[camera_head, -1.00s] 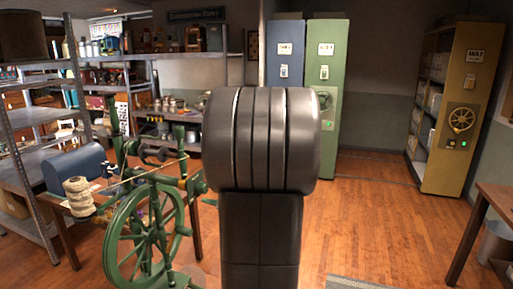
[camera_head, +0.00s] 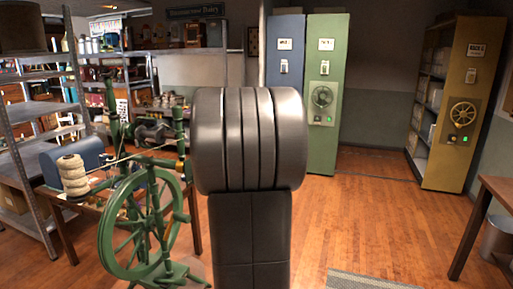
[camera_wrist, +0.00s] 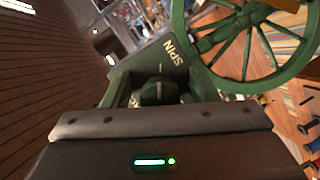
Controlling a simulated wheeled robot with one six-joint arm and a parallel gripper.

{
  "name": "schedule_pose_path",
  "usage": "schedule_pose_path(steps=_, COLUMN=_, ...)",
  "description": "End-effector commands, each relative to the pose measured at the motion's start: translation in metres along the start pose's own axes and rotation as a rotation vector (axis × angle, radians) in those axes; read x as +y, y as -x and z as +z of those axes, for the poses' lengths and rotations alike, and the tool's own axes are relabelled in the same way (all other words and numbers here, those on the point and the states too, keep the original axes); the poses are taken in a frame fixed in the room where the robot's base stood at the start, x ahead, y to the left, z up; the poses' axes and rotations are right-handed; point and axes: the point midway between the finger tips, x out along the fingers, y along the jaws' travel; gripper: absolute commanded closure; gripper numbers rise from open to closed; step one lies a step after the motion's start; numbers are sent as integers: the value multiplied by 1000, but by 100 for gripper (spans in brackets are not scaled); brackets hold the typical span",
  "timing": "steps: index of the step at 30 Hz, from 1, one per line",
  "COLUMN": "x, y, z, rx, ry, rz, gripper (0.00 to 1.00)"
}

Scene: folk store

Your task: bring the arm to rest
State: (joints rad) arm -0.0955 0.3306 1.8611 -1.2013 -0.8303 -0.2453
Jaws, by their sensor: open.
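My arm's thick dark link (camera_head: 250,140) stands upright in the middle of the head view and hides part of the floor and shelves behind it. In the wrist view my gripper (camera_wrist: 158,92) shows beyond its dark housing, which carries a green light. It is open, and I see nothing held. The wrist view is tilted. A green panel marked SPIN (camera_wrist: 172,52) lies beyond the gripper; I cannot tell how far off it is.
A green spinning wheel (camera_head: 150,225) stands left of my arm, beside a low table with a thread spool (camera_head: 72,175). A metal shelf (camera_head: 40,135) is at far left. Blue, green (camera_head: 322,150) and yellow (camera_head: 455,150) cabinets stand behind. A table (camera_head: 490,190) is at right. Floor between is clear.

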Motion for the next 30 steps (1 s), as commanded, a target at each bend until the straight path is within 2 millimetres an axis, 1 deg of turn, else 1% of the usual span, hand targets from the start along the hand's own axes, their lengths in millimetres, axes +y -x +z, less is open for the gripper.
schedule_pose_path(steps=1, x=-4, y=-1, z=2, rx=1, ry=20, rz=9, gripper=47)
schedule_pose_path(steps=30, x=-1, y=0, z=1, rx=1, ry=405, rz=168, gripper=47)
